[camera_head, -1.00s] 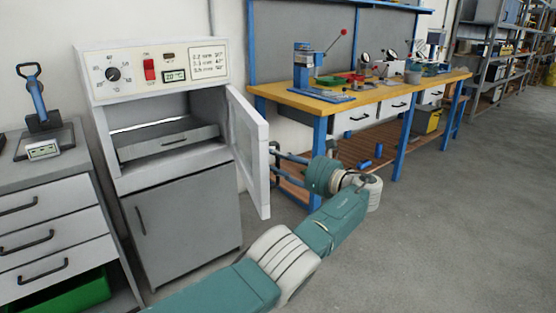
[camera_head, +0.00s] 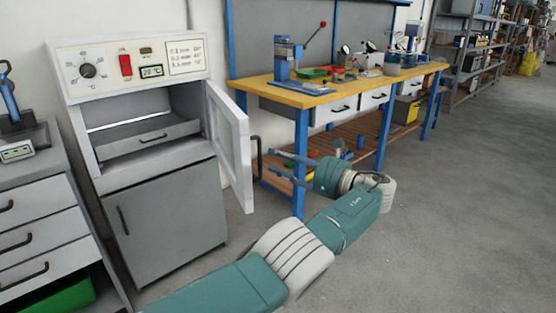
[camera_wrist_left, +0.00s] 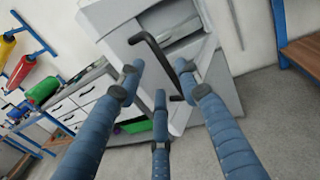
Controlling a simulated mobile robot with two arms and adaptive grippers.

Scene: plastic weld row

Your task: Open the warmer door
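The warmer (camera_head: 165,215) is a grey cabinet with a control panel on top, at the left of the head view. Its upper warmer door (camera_head: 232,145), with a pale window, stands swung wide open to the right. The black door handle (camera_head: 257,158) is on the door's outer face; it also shows in the wrist view (camera_wrist_left: 157,58). My left gripper (camera_head: 270,162) points at the handle from the right, its blue fingers spread and apart from it in the head view. In the wrist view the fingers (camera_wrist_left: 160,80) hold nothing. My right gripper is out of view.
A grey tray (camera_head: 148,140) sits inside the warmer. A drawer cabinet (camera_head: 40,225) stands at its left. A yellow-topped workbench (camera_head: 350,88) with a lower shelf is behind my left gripper. The floor (camera_head: 450,200) at right is clear.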

